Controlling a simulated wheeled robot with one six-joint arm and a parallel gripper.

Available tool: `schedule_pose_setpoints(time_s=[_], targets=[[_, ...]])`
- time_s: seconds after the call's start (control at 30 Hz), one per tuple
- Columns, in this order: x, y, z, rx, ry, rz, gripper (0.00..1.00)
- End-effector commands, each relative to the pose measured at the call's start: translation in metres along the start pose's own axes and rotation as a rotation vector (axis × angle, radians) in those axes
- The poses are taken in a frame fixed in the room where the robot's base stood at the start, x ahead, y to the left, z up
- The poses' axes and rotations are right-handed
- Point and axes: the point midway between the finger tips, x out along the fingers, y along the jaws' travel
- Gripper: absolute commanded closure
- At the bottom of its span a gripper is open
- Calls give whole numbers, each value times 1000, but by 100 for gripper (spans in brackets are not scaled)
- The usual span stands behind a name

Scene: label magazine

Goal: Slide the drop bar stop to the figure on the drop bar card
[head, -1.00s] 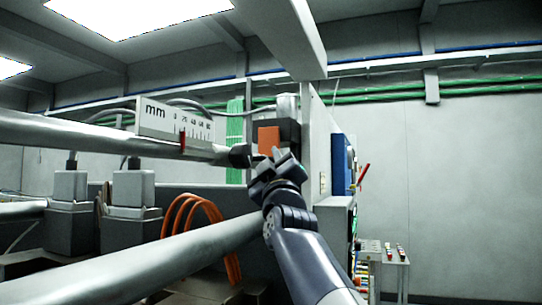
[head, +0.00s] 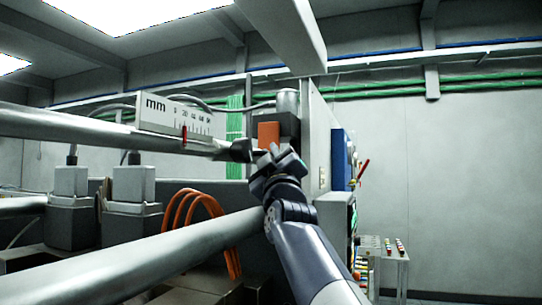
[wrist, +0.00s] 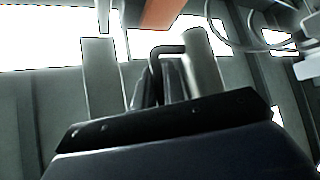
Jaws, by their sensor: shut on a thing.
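A white scale plate (head: 172,117) marked mm sits above a grey round bar (head: 95,132) in the head view. A red pointer (head: 184,134) stands near the low figures, about the 20 mark. A black piece (head: 241,150) is at the bar's right end. My gripper (head: 276,156) is just right of it, below an orange block (head: 268,133). In the wrist view my gripper (wrist: 158,85) is shut on a dark hooked handle (wrist: 165,48), beside a pale cylinder (wrist: 203,65). Whether the handle belongs to the stop is unclear. No card is legible.
A grey upright panel (head: 316,145) with a blue box (head: 340,158) stands close right of my gripper. Open floor lies farther right.

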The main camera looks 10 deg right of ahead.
Motion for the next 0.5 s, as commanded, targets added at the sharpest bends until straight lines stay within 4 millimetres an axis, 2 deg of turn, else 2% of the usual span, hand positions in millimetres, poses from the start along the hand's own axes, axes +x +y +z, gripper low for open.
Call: schedule_pose_setpoints(time_s=[0.2,0.5], targets=[[13,1,13,-1,2,4,100],[14,1,14,0,1,2,100]])
